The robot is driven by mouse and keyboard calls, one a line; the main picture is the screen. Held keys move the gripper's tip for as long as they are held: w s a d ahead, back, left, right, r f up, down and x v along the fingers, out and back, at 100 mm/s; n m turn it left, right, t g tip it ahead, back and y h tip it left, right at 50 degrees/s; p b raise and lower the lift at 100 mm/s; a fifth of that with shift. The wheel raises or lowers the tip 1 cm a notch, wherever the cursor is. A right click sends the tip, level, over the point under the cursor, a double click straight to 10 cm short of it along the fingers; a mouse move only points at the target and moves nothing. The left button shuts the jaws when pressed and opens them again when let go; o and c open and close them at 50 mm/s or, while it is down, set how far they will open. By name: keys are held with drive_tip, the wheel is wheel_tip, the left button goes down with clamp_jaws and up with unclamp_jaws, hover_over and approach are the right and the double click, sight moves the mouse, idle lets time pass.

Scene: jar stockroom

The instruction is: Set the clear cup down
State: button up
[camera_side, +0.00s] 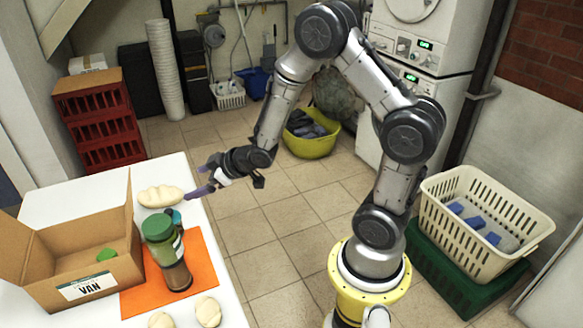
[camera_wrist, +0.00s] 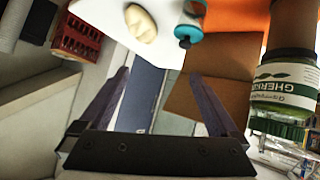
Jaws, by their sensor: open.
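My gripper (camera_side: 200,181) is open, with nothing between its dark purple fingers. It is tilted, above the table's right edge near a pale bread loaf (camera_side: 160,196); it also shows in the wrist view (camera_wrist: 158,74). A green and brown stack stands upright on an orange mat (camera_side: 205,272). It has a brown jar (camera_side: 177,277) below and a green gherkin jar (camera_side: 163,246) above, its label readable in the wrist view (camera_wrist: 285,88). A clear piece (camera_wrist: 278,127) sits at the gherkin jar's far end in the wrist view. I cannot tell if it is the clear cup.
A cardboard box (camera_side: 88,289) marked VAN stands left of the stack, with something green inside. A small teal-topped item (camera_side: 173,216) sits behind the stack. Two buns (camera_side: 207,312) lie in front. The floor (camera_side: 262,235) right of the table is clear.

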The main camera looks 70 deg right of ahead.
drive_tip(key=s+r+m+g+h, duration=0.1)
drive_tip(key=s+r, duration=0.3)
drive_tip(key=r, duration=0.4)
drive_tip(key=s+a+r+m+g, duration=0.1)
drive_tip(key=s+a+r+g, duration=0.1)
drive_tip(key=s, duration=0.9)
drive_tip(key=s+a+r+m+g, duration=0.1)
drive_tip(key=s+a+r, duration=0.3)
drive_tip(key=s, duration=0.8)
drive_tip(key=shift+s+a+r+g+y, duration=0.3)
drive_tip(key=shift+r+g+y, duration=0.1)
drive_tip(key=shift+r+g, duration=0.4)
